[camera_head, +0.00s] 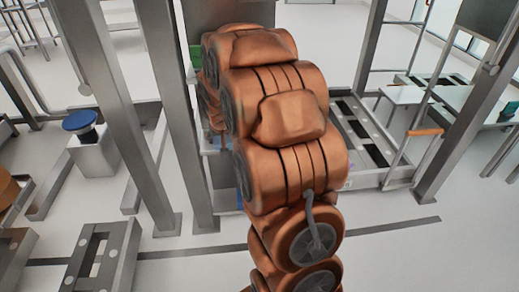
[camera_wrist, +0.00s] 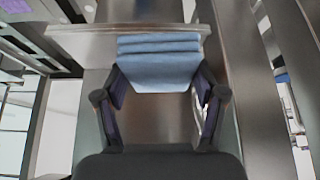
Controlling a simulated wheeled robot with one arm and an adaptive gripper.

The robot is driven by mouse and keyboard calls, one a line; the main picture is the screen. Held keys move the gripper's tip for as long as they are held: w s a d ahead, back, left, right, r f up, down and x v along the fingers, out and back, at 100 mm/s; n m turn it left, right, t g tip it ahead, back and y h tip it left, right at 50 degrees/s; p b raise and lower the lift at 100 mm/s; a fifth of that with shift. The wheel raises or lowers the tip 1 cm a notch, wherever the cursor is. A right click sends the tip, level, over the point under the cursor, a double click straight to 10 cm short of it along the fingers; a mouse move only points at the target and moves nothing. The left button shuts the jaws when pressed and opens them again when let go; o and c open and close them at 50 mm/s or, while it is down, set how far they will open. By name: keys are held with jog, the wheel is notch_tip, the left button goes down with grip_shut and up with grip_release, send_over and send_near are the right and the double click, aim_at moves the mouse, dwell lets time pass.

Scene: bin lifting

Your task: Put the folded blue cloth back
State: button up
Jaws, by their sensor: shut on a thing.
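The folded blue cloth (camera_wrist: 158,62) shows in the upper middle of the wrist view, with stacked fold layers along its far edge. My gripper (camera_wrist: 159,80) is shut on it, with one dark finger at each side of the cloth. The cloth lies in front of or against a grey metal ledge (camera_wrist: 75,42); whether it rests on it I cannot tell. In the head view my copper-coloured arm hides the gripper and the cloth.
In the head view, grey metal posts (camera_head: 158,110) stand left of my arm, and a low framed conveyor (camera_head: 372,150) lies to the right. A pedestal with a blue round top (camera_head: 79,120) stands at the left. Light floor is open at lower right.

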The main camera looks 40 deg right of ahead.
jog(key=shift+m, duration=0.4)
jog(key=d+f+b, duration=0.2)
jog(key=d, duration=0.4)
jog(key=w+d+f+b, duration=0.1)
jog(key=d+f+b, duration=0.1)
jog(key=d, duration=0.4)
jog(key=w+d+f+b, duration=0.1)
jog(key=d+f+b, duration=0.1)
jog(key=d, duration=0.4)
jog(key=shift+d, duration=0.4)
jog(key=shift+f+b, duration=0.9)
jog(key=shift+f, duration=0.7)
jog(key=shift+f, duration=0.2)
jog(key=o, duration=1.1)
jog(key=shift+r, duration=0.15)
